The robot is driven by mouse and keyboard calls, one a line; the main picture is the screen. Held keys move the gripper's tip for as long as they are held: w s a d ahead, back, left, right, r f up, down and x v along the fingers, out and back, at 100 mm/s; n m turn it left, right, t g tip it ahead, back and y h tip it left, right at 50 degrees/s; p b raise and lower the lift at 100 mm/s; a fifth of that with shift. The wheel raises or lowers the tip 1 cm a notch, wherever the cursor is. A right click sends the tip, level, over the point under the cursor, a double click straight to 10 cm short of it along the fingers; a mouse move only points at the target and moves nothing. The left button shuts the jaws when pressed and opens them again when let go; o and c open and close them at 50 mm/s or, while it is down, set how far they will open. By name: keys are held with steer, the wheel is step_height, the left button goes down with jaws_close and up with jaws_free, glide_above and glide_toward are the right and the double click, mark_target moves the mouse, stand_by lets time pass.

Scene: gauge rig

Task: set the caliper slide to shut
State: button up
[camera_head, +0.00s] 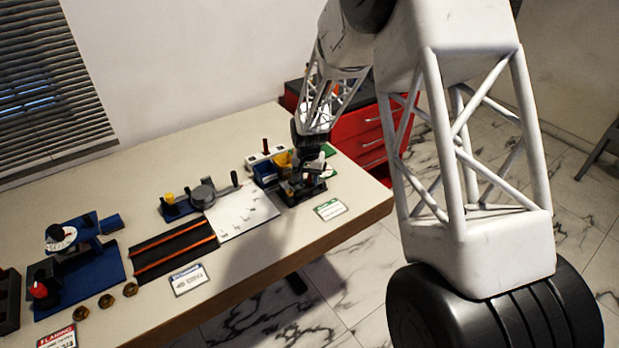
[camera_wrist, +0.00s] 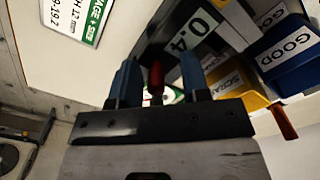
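My gripper (camera_head: 308,152) is over the black fixture (camera_head: 305,190) at the right end of the table. In the wrist view its two blue-grey fingers (camera_wrist: 160,72) are apart. A red handle (camera_wrist: 156,80) shows between them, with gaps visible on both sides; I cannot tell its depth. Beyond the fingers is a dark block (camera_wrist: 165,28) with a white and green "0.4" label (camera_wrist: 190,31). This may be the caliper, but its jaws and slide position cannot be made out. My gripper hides part of the fixture.
A white plate (camera_head: 240,212), orange-striped black rails (camera_head: 172,250) and a blue dial stand (camera_head: 85,270) lie further left.

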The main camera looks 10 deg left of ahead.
steer(key=shift+r, duration=0.1)
steer(key=shift+r, duration=3.8)
steer(key=shift+s+d+r, duration=0.15)
steer(key=shift+d+r, duration=0.25)
steer(key=shift+r, duration=0.05)
steer(key=s+d+r+t, duration=0.1)
steer(key=s+d+r, duration=1.7)
steer(key=d, duration=0.3)
steer(key=s+d+r, duration=0.1)
steer(key=s+d, duration=0.5)
steer(key=s, duration=0.7)
steer(key=s+d+r+t, duration=0.1)
steer(key=s+d, duration=0.5)
steer(key=s, duration=0.7)
steer(key=shift+r+t, duration=0.3)
steer(key=shift+r, duration=0.05)
